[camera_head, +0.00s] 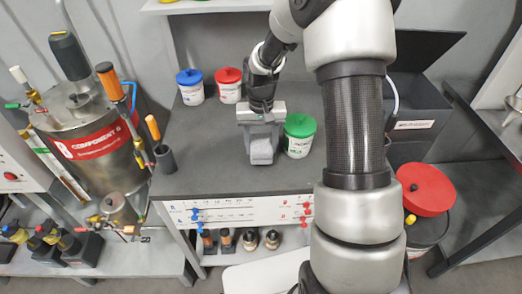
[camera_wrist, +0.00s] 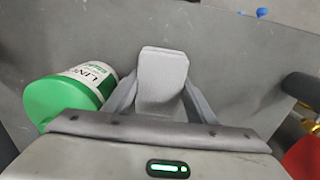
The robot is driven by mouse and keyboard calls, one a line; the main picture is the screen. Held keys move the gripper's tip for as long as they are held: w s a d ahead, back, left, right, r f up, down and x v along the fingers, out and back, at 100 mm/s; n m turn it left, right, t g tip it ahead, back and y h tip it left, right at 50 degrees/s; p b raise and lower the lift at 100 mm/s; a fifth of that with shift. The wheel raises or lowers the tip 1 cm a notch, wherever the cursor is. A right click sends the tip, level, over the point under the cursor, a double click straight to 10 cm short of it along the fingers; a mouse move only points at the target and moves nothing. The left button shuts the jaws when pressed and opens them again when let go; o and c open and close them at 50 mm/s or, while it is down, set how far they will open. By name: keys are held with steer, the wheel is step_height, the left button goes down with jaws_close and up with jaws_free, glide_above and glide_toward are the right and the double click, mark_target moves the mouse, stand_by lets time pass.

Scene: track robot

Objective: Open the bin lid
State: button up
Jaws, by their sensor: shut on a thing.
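A dark bin (camera_head: 408,145) with a white label stands right of the counter, partly hidden behind my arm. Its dark flat lid (camera_head: 430,48) appears raised at the back, with the dark inside showing below it. My gripper (camera_head: 262,138) is over the counter, left of the bin and apart from it. It is shut on a light grey block (camera_head: 262,153), pointing down near the counter top. In the wrist view the block (camera_wrist: 162,78) sits between both fingers. I cannot tell whether the block touches the counter.
A green-lidded tub (camera_head: 299,136) stands close right of my gripper. Blue-lidded (camera_head: 190,88) and red-lidded (camera_head: 229,86) tubs stand behind. A metal tank (camera_head: 92,140) is at left, a red-topped drum (camera_head: 425,190) at lower right. The counter's front left (camera_head: 215,180) is clear.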

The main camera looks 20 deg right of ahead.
steer(key=shift+f, duration=1.35)
steer(key=shift+f, duration=0.2)
steer(key=o, duration=1.1)
